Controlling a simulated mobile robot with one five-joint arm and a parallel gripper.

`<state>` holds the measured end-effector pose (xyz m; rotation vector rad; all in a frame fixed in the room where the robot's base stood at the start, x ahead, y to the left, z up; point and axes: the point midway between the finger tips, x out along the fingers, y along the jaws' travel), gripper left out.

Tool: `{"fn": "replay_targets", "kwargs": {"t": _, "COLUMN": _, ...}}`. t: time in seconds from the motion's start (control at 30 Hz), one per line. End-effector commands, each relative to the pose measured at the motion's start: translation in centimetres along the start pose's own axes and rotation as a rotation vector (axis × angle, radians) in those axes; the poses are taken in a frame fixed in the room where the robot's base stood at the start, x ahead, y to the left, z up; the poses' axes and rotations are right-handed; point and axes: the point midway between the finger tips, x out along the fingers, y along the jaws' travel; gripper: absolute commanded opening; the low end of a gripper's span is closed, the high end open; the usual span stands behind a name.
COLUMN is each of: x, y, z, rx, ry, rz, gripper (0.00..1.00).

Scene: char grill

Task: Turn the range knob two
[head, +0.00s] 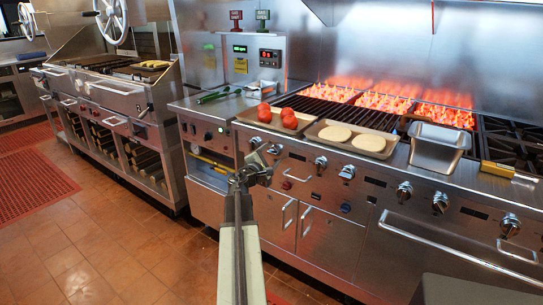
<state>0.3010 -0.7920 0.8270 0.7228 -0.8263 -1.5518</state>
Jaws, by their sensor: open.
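The range (330,225) has a steel front with a row of several round knobs, and I cannot tell which one is knob two. One knob (320,163) is right of my gripper, with another knob (347,171) beside it. Farther right are a third knob (404,191) and others. My gripper (262,158) is open and appears empty, in front of the left part of the panel. It overlaps the panel near the leftmost knobs in this view; I cannot tell whether it touches anything.
Flames (385,103) burn on the grill at the back. A tray with red items (248,114) and a tray with pale patties (317,132) lie along the front edge. A steel pan (438,137) stands right. A long handle (455,258) sticks out below. Tiled floor (110,245) is open left.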

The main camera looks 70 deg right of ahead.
Motion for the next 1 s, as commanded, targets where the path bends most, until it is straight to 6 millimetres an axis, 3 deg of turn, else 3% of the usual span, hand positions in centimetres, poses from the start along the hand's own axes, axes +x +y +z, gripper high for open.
{"fn": "replay_targets", "kwargs": {"t": 0.07, "x": -0.05, "y": 0.0, "z": -0.01, "rx": 0.0, "ry": 0.0, "rz": 0.0, "gripper": 0.65}}
{"fn": "replay_targets", "kwargs": {"t": 0.2, "x": -0.07, "y": 0.01, "z": -0.02, "rx": 0.0, "ry": 0.0, "rz": 0.0, "gripper": 0.26}}
{"fn": "replay_targets", "kwargs": {"t": 0.3, "x": -0.08, "y": 0.01, "z": -0.03, "rx": 0.0, "ry": 0.0, "rz": 0.0, "gripper": 0.03}}
{"fn": "replay_targets", "kwargs": {"t": 0.67, "x": -0.12, "y": -0.13, "z": -0.13, "rx": 0.071, "ry": -0.004, "rz": 0.007, "gripper": 0.03}}
{"fn": "replay_targets", "kwargs": {"t": 1.0, "x": -0.14, "y": -0.28, "z": -0.3, "rx": 0.325, "ry": -0.022, "rz": 0.034, "gripper": 0.03}}
